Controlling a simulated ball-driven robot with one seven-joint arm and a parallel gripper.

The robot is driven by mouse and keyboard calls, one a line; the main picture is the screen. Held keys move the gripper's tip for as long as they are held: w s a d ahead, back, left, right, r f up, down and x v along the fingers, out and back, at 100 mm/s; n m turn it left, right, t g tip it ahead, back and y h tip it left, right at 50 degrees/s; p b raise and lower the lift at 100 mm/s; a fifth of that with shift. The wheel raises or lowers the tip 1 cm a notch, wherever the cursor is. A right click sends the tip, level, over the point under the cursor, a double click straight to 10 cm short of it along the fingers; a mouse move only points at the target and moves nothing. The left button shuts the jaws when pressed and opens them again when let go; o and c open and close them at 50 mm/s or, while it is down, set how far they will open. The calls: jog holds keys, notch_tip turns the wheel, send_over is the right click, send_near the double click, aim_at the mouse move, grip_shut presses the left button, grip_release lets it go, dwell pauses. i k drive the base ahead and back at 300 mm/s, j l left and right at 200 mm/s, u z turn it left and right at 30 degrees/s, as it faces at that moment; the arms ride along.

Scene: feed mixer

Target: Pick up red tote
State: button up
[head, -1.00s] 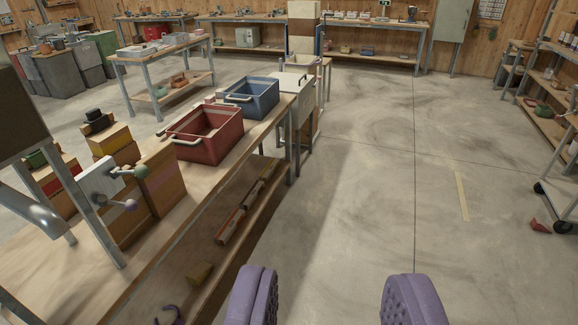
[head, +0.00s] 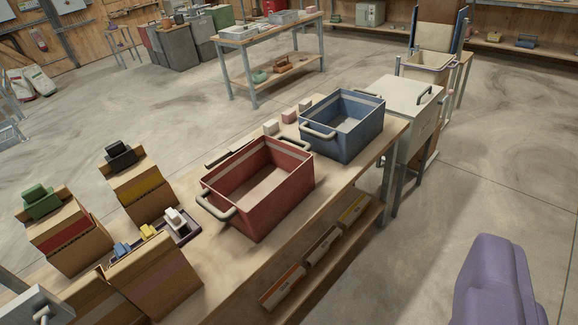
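One purple padded finger of my gripper (head: 495,285) shows at the lower right, over the floor, to the right of the bench and well apart from the tote. The other finger is outside the picture. Bare floor beside the visible finger shows the gripper is open, and it holds nothing that I can see.
A blue tote (head: 345,128) stands just behind the red one. Cardboard boxes (head: 155,280) and small coloured blocks crowd the bench's near left. A pale cabinet (head: 402,105) stands past the bench's far end. The floor at right is clear.

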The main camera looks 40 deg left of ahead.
aim_at(255, 189)
jog(key=i+l+u, duration=0.1)
jog(key=i, duration=0.95)
jog(key=i+j+u, duration=0.1)
jog(key=i+u, duration=0.45)
jog(key=u, duration=0.15)
jog(key=i+u, duration=0.6)
